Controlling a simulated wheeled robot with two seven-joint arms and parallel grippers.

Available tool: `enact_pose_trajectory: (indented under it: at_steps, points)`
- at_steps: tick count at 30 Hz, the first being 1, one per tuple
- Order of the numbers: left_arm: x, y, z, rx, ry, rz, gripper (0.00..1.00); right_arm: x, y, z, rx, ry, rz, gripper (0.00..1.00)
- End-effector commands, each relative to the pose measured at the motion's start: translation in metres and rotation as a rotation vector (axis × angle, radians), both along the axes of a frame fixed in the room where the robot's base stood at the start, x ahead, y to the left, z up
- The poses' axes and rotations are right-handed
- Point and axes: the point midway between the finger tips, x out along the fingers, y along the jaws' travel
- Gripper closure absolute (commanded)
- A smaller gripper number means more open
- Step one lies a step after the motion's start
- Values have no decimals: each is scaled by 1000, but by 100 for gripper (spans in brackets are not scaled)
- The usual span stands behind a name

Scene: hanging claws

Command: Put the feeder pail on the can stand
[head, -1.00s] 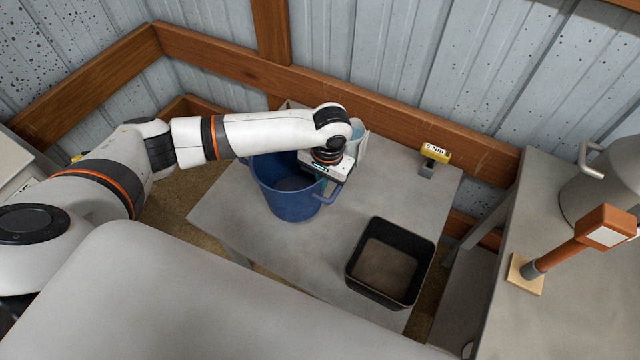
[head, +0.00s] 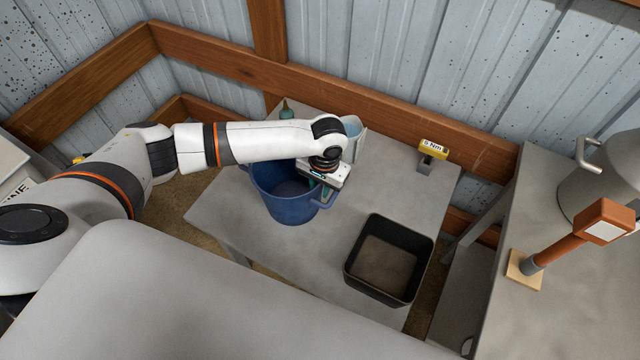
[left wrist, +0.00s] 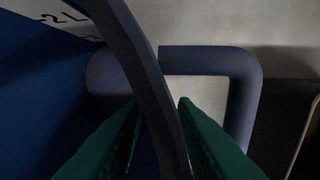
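The feeder pail, a blue bucket (head: 285,206), stands upright on the low grey table. My left gripper (head: 321,190) points down at the pail's right rim. In the left wrist view its green fingertips (left wrist: 159,103) lie on either side of the dark blue rim (left wrist: 150,75), beside the looped side handle (left wrist: 245,90). A narrow gap shows beside the right finger, so it looks open around the rim. The pail's far rim is partly hidden by my arm. I cannot tell for certain which surface is the can stand. My right gripper is not in view.
A black open bin (head: 389,259) stands on the low table (head: 400,190), right of the pail. A yellow "5 Nm" block (head: 433,149) is at its back edge. The right-hand grey table (head: 560,300) holds a metal can (head: 600,190) and an orange-brown post (head: 572,244).

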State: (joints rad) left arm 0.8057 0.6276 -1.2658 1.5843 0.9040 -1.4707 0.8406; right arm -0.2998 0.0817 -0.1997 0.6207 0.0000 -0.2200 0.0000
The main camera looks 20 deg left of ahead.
Motion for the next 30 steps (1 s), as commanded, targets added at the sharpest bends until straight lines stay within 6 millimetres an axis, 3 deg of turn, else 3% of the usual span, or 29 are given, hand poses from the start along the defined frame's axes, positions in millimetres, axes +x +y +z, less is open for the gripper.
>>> enact_pose_trajectory:
  at_steps: [5,18,24,30]
  points:
    - [1,-1,15,-1,-3,0,75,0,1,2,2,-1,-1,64]
    - [0,-9,103,-1,-3,0,75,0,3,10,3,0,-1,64]
    - [0,-11,120,-1,-1,1,75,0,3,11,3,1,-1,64]
    - [-1,-11,122,0,0,1,75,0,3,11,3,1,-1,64]
